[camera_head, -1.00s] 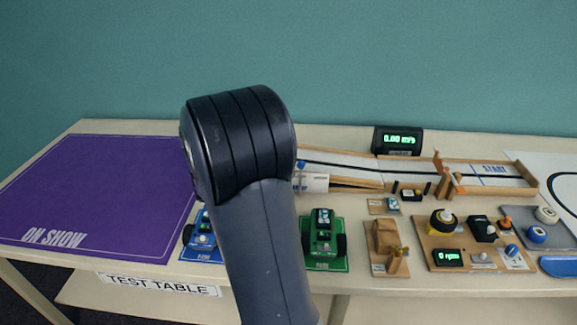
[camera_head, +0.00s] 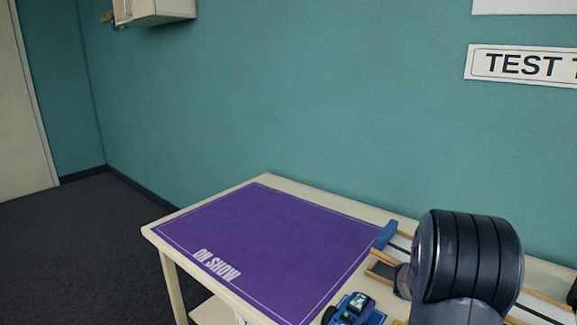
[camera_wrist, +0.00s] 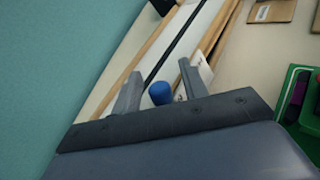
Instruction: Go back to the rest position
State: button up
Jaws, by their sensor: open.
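My gripper (camera_wrist: 158,90) shows in the wrist view, its two grey fingers apart with nothing held between them. A blue round-topped piece (camera_wrist: 160,93) appears in the gap between the fingers; I cannot tell how far beyond them it lies. Past the fingers runs the wooden-railed track (camera_wrist: 205,25) with its black centre line. In the head view my dark arm joint covers part of that track at the lower right, and the gripper itself is not seen there.
The purple ON SHOW mat (camera_head: 280,235) on the table is bare. A blue car (camera_head: 350,308) stands by its right front corner. In the wrist view a green tray-like thing (camera_wrist: 292,95) is at the right. Dark floor (camera_head: 80,240) left of the table is clear.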

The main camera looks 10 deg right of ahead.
jog(key=shift+w+d+f, duration=0.15)
jog(key=shift+d+f, duration=0.1)
jog(key=shift+d, duration=0.1)
jog(key=shift+w+a+r+n+g+h, duration=0.1)
jog(key=shift+w+a+n+g+h, duration=0.2)
jog(key=shift+w+a+n+h, duration=0.4)
jog(key=shift+r, duration=0.15)
